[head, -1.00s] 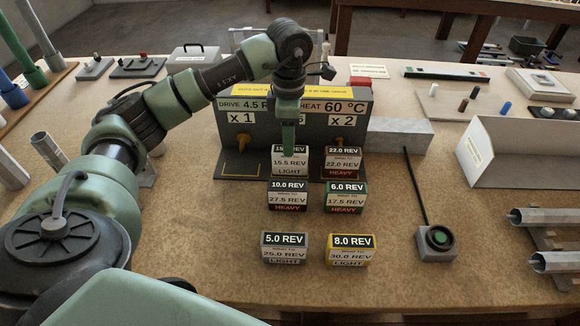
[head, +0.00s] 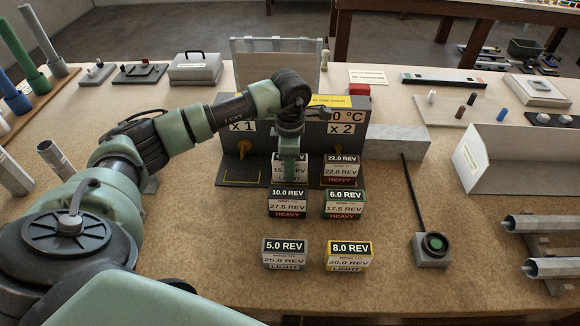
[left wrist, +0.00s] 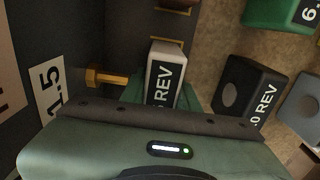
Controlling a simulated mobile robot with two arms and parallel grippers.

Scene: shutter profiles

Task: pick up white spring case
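The white spring case (head: 283,180) stands in the back row of cases, left of the dark red 22.0 REV case. Contact is hard to see. The case still stands on the bench. My right gripper is not in view.
The 22.0 REV case (head: 342,171) stands close on the right, and the 10.0 REV case (head: 288,203) just in front. The green case (head: 344,204), grey case (head: 285,254) and yellow case (head: 348,256) stand nearer. The dark panel (head: 350,130) with brass pegs rises behind.

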